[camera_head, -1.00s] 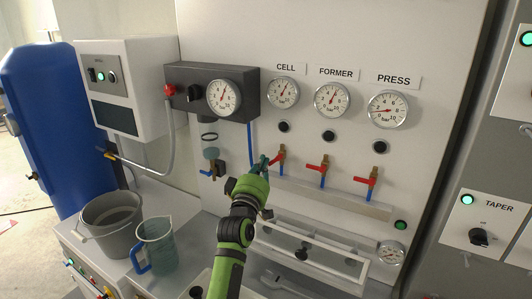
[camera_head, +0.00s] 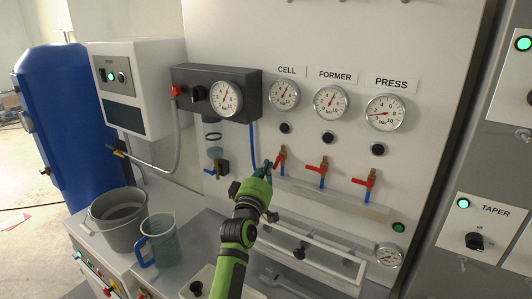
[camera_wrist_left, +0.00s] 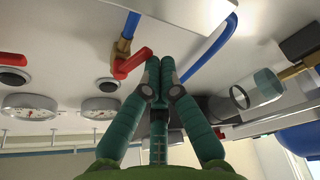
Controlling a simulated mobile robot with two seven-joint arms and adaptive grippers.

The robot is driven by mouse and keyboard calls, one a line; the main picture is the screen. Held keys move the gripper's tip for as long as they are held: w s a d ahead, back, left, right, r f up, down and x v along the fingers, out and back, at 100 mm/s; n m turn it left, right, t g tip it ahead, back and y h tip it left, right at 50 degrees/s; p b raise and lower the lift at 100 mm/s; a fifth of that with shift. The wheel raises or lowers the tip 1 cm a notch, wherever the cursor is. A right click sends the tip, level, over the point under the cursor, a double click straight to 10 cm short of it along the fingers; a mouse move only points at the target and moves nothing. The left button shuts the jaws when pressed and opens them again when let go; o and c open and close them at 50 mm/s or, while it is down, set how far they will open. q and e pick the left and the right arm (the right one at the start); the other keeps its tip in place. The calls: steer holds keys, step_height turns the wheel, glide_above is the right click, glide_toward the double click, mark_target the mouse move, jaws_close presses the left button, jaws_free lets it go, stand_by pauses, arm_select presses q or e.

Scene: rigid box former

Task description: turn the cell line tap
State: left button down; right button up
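The cell line tap (camera_head: 280,160) is the leftmost of three red-handled taps, below the CELL gauge (camera_head: 284,94). It has a brass body and a blue pipe. In the left wrist view its red handle (camera_wrist_left: 132,63) points toward my fingertips. My left gripper (camera_head: 266,169) is just left of this tap. In the left wrist view its green fingertips (camera_wrist_left: 160,66) are together, with nothing seen between them. The handle's end is right beside one fingertip; I cannot tell whether they touch. My right gripper is not in view.
The FORMER tap (camera_head: 323,168) and PRESS tap (camera_head: 366,183) stand to the right, above a grey ledge (camera_head: 335,203). A dark regulator box (camera_head: 250,85) is up left. A grey bucket (camera_head: 118,220) and a clear jug (camera_head: 163,243) stand on the bench at left.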

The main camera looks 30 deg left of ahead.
arm_select(q)
steer(key=shift+d+f, duration=0.35)
steer(key=shift+d, duration=0.1)
stand_by(0.5)
stand_by(0.4)
